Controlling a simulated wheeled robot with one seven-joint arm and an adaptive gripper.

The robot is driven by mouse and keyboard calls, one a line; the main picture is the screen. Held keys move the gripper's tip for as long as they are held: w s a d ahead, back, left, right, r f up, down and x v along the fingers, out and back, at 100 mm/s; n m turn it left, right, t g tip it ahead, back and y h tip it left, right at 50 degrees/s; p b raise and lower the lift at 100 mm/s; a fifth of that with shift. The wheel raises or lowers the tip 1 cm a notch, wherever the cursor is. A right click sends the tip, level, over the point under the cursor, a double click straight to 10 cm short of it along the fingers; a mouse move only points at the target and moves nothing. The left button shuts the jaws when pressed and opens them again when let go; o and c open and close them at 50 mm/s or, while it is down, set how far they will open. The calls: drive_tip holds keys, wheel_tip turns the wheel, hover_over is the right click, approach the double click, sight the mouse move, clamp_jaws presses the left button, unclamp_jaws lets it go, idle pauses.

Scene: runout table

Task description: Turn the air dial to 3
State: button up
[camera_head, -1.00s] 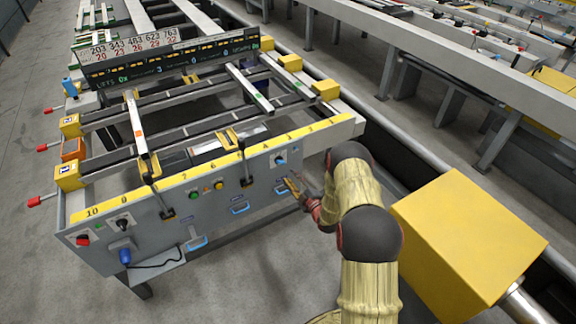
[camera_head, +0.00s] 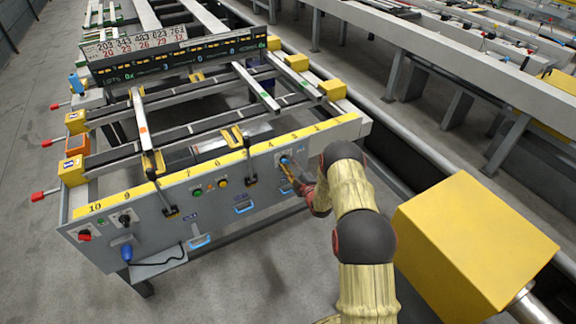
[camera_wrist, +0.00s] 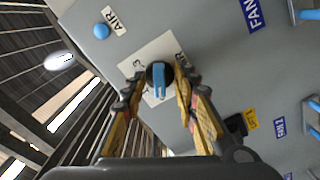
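The air dial is a round black knob with a blue bar (camera_wrist: 158,75) on a white plate (camera_wrist: 137,64) with printed numbers, only partly readable. An AIR label (camera_wrist: 113,22) is on the grey panel near it. In the head view the dial (camera_head: 284,160) sits at the right part of the panel front. My gripper (camera_wrist: 159,72) has its two yellow fingers apart, one on each side of the knob. Whether the fingertips touch it cannot be told. In the head view my gripper (camera_head: 287,169) is at the dial and partly covers its plate.
A blue round button (camera_wrist: 102,31) is beside the AIR label. A FAN label (camera_wrist: 252,14) and blue handles are on the same panel. Yellow and green buttons (camera_head: 223,183) and a red switch (camera_head: 85,235) lie further left. A large yellow box (camera_head: 470,240) stands right of my arm.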

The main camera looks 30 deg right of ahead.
drive_tip(key=shift+c, duration=0.7)
clamp_jaws()
drive_tip(key=m+b, duration=0.1)
drive_tip(key=m, duration=0.3)
drive_tip(key=shift+f+m+b, duration=0.1)
drive_tip(key=shift+m+b, duration=0.25)
drive_tip(key=shift+m, duration=0.05)
drive_tip(key=m+b, duration=0.1)
drive_tip(key=m, duration=1.1)
drive_tip(key=shift+m+b, duration=0.35)
drive_tip(key=shift+m, duration=0.05)
drive_tip(key=m, duration=0.6)
